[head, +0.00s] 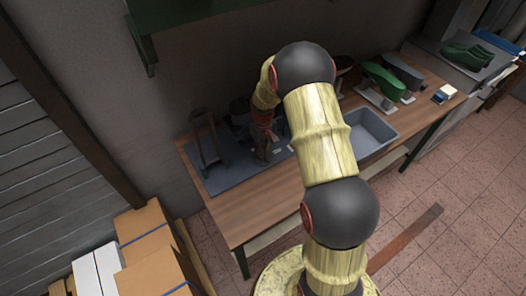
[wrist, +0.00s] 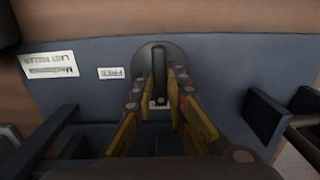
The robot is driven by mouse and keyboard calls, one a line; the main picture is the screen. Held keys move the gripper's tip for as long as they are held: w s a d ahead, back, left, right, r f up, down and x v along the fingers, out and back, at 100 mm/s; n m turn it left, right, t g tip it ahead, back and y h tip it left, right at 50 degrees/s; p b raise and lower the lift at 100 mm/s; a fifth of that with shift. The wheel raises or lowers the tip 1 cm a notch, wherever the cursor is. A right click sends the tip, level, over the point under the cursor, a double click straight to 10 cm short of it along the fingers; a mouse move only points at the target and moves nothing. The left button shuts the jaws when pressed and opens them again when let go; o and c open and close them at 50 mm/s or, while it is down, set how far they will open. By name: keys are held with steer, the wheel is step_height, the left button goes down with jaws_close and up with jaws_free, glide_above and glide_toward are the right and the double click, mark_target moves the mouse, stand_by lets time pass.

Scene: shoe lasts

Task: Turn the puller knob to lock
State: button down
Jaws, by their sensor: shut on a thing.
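The puller knob (wrist: 160,62) is a dark round disc with a raised upright bar, seen in the wrist view at the top middle of the blue-grey base plate (wrist: 225,70). My gripper (wrist: 159,80) has its two yellow-and-dark fingers on either side of the bar and is shut on it. The bar points up and down in the wrist view. A small label reading "FREE" (wrist: 111,73) lies left of the knob, with a larger "LAST PULLER" label (wrist: 50,65) further left. In the head view my arm and gripper (head: 262,150) hide the knob.
Dark uprights of the puller (head: 205,140) stand left of my gripper on the wooden bench (head: 220,212). A grey bin (head: 372,132) and a green last (head: 383,80) are to the right. Cardboard boxes (head: 150,235) stand on the floor at left.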

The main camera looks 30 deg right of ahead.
stand_by(0.4)
steer(key=c, duration=1.8)
jaws_free()
steer(key=shift+o, duration=0.2)
step_height(320, 180, up, 12)
